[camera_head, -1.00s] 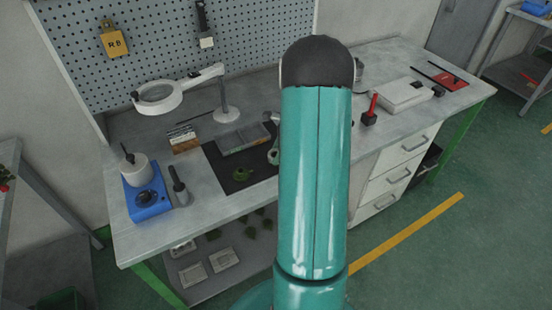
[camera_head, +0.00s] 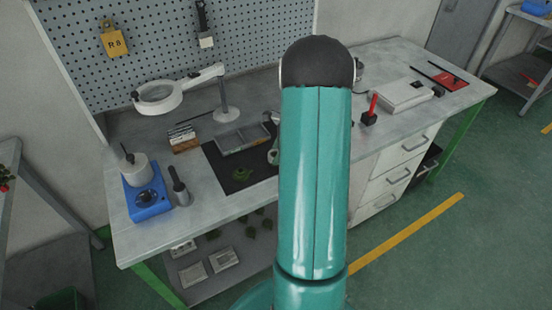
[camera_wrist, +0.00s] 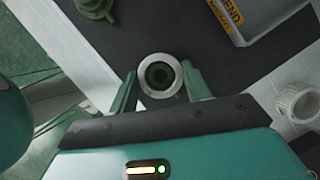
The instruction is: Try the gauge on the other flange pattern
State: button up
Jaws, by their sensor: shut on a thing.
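My gripper (camera_wrist: 160,78) is shut on a round metal ring, the gauge (camera_wrist: 143,86), which sits between its two green fingers in the wrist view. Dark green shows inside the ring; I cannot tell whether the ring is around a pattern or just above one. A green flange pattern (camera_wrist: 97,8) lies on the black mat at the upper left of the wrist view. A green pattern (camera_head: 241,174) also shows on the mat in the head view. My arm hides most of the gripper there.
A tray (camera_head: 243,138) stands at the back of the black mat (camera_head: 222,177); its orange label shows in the wrist view (camera_wrist: 224,14). A magnifier lamp (camera_head: 158,97) stands behind. A blue heater (camera_head: 146,200) is at the left. A white ring-shaped thing (camera_wrist: 299,102) lies right of the gripper.

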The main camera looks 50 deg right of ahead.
jog(key=shift+r, duration=3.2)
jog(key=shift+s, duration=0.1)
